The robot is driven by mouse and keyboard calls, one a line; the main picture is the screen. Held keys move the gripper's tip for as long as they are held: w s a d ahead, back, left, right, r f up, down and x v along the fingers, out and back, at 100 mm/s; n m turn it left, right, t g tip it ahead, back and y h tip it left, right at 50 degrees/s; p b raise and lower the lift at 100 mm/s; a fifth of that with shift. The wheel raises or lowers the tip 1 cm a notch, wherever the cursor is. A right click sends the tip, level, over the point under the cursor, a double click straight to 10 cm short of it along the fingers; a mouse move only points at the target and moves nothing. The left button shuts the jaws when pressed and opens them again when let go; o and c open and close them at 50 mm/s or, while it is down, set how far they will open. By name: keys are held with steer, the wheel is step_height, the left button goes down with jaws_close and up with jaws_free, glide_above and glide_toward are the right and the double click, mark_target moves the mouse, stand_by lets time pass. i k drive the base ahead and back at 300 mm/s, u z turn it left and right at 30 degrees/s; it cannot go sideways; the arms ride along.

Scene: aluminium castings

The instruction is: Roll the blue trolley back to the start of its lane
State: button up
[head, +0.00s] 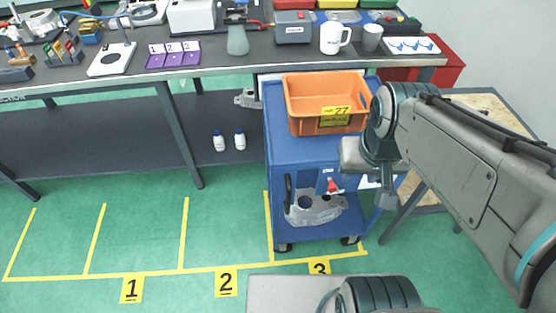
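The blue trolley (300,151) stands upright at the table's front edge, over the floor bay marked 3. Its near wheels are close to the yellow front line (205,269). An orange crate (308,123) with a yellow 27 label sits on its top. A grey metal casting (315,212) lies on its lower shelf. A black upright handle (288,195) is on its near left side, and a small red part (333,185) is on its front. My arm reaches in from the right, and its end (385,195) is in front of the trolley's right side. The fingers cannot be made out.
A long table (225,62) with tools, a mug and several boxes runs along the back. Two white bottles (219,141) stand beneath it. A wooden-topped table (480,103) is close to the trolley's right. The green floor at left is clear.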

mark_target(286, 154)
steer(key=u, duration=0.75)
steer(key=k, duration=0.85)
steer(key=z, duration=0.95)
steer(key=i, duration=0.5)
